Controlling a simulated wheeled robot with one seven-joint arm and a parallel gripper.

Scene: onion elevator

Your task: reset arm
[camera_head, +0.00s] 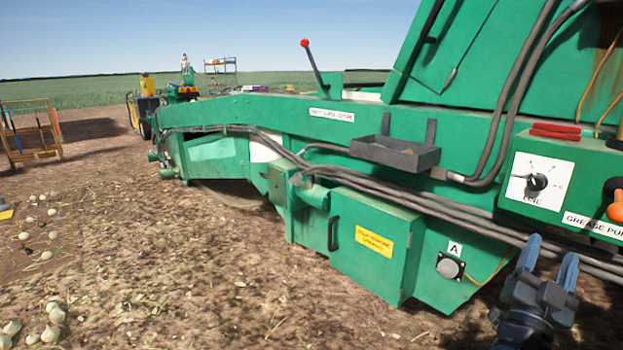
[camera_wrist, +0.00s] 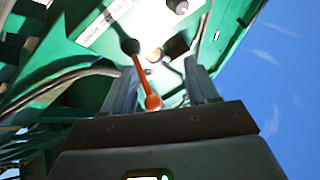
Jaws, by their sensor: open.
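My gripper (camera_head: 549,262) is at the lower right of the head view, with its two blue-grey fingers pointing up, apart and with nothing between them. It stands in front of the green machine (camera_head: 377,118), below the panel marked as a grease pump. In the wrist view, my gripper (camera_wrist: 162,88) points up toward the underside of the green panel (camera_wrist: 75,60). An orange lever with a round knob (camera_wrist: 145,80) shows beyond and between the fingers. I cannot tell how far it is from them.
A dial (camera_head: 537,182) and an orange knob (camera_head: 616,207) are on the panel above my gripper. Hoses (camera_head: 400,195) run along the machine. A grey tray (camera_head: 395,152) is fixed to its side. Onions (camera_head: 50,334) lie on the soil at left, where the ground is mostly open.

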